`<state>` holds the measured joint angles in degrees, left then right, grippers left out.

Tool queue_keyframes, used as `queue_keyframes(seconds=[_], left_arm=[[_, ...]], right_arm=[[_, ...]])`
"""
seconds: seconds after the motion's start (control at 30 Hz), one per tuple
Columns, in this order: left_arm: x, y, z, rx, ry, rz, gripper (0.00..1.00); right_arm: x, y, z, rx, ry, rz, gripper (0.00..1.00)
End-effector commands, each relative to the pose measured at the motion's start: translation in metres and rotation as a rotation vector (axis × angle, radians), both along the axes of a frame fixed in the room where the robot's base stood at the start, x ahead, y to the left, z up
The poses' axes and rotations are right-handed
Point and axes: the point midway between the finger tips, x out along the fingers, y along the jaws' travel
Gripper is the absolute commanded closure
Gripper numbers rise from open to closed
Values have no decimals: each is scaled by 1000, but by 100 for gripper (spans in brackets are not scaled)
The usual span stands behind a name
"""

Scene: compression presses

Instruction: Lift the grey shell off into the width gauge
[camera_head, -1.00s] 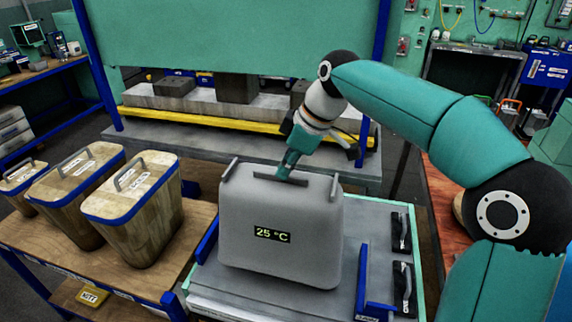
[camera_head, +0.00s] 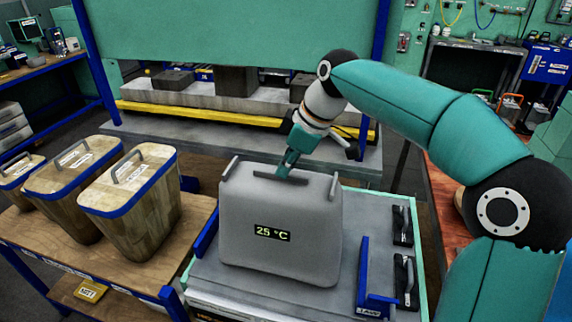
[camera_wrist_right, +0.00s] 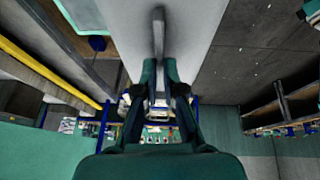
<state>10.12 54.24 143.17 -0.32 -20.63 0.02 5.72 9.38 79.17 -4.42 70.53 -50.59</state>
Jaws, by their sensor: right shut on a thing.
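The grey shell (camera_head: 280,258) is a box with rounded edges and a "25 °C" display on its front, at the centre of the head view. My right gripper (camera_head: 284,174) is shut on the bar handle on its top. In the right wrist view the fingers (camera_wrist_right: 160,75) close on this handle, with the pale shell (camera_wrist_right: 120,25) behind. Blue upright plates (camera_head: 365,280) stand at both sides of the shell on a grey bench top (camera_head: 350,225); they may be the width gauge. I cannot tell whether the shell's underside touches the bench. My left gripper is not in view.
Several wooden bins (camera_head: 135,205) with blue rims stand on a wooden table close on the left. Behind is a press with a yellow bar (camera_head: 200,114) and blue posts. Two black-handled items (camera_head: 402,225) lie at the bench's right edge.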

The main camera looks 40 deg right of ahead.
Motion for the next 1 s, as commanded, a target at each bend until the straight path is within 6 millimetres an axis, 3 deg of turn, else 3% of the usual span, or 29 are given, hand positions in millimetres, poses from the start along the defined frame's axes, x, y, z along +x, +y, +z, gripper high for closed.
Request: queue_keyframes(seconds=[0.43,0.5,0.63,1.0], left_arm=[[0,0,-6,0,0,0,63],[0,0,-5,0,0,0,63],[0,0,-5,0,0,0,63],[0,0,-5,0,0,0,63]], right_arm=[[0,0,-7,0,-3,-1,100],[0,0,-6,0,-3,-1,83],[0,0,-6,0,-1,0,63],[-1,-1,-4,-1,1,0,63]])
